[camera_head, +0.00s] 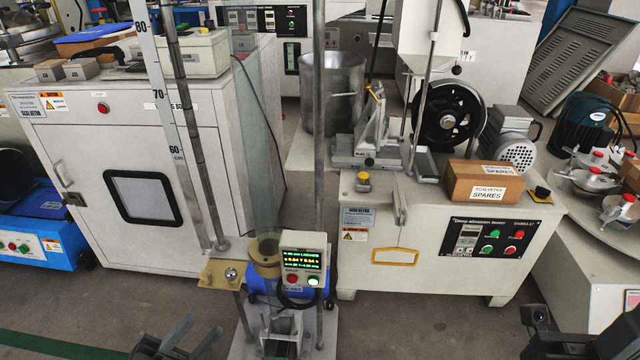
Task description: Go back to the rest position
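My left gripper (202,327) shows at the bottom edge, left of the middle. Its two dark fingers are apart with nothing seen between them, and it is clear of the drop tester beside it. Part of my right gripper (545,335) shows at the bottom right corner. Its fingers are cut off or unclear, so I cannot tell whether it is open or shut. I see no object held in either.
A drop tester with a lit control box (303,262) and tall posts stands just ahead, right of my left gripper. A white cabinet (110,225) stands at left. A machine bearing a cardboard spares box (483,182) stands at right.

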